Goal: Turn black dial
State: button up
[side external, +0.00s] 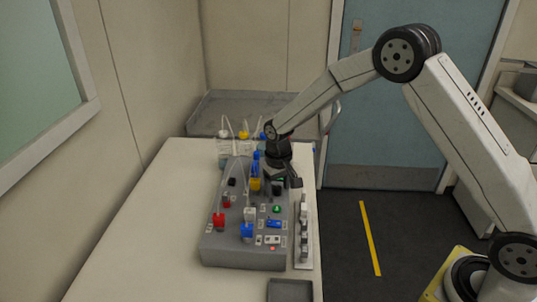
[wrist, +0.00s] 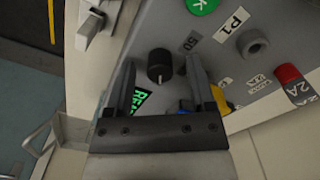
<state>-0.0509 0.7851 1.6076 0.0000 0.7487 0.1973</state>
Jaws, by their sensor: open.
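The black dial (wrist: 160,66) is a short round knob with a pale pointer line, on the grey panel of the control box in the wrist view. My gripper (wrist: 160,72) is open, with one finger on each side of the dial. Gaps show between the dial and both fingers in that view. Their height relative to the dial is hard to tell. In the side view my gripper (side external: 282,184) points down over the right part of the grey control box (side external: 245,257), and the dial is hard to make out near the fingers.
A green button (wrist: 203,4) sits near the dial. A dark grey knob (wrist: 252,46) and a red-capped part (wrist: 292,79) stand farther right. Tubes and red, blue and yellow connectors rise from the box. A small grey tray (side external: 290,291) lies at the table's front.

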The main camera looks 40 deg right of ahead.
aim_at(278, 187)
jog(key=shift+r, duration=3.85)
jog(key=s+d+n+t, duration=0.1)
jog(key=s+d+t, duration=0.1)
jog(key=s, duration=1.9)
jog(key=shift+s+d+n+t, duration=0.25)
jog(key=shift+s+n+t, duration=0.05)
jog(key=shift+s, duration=0.05)
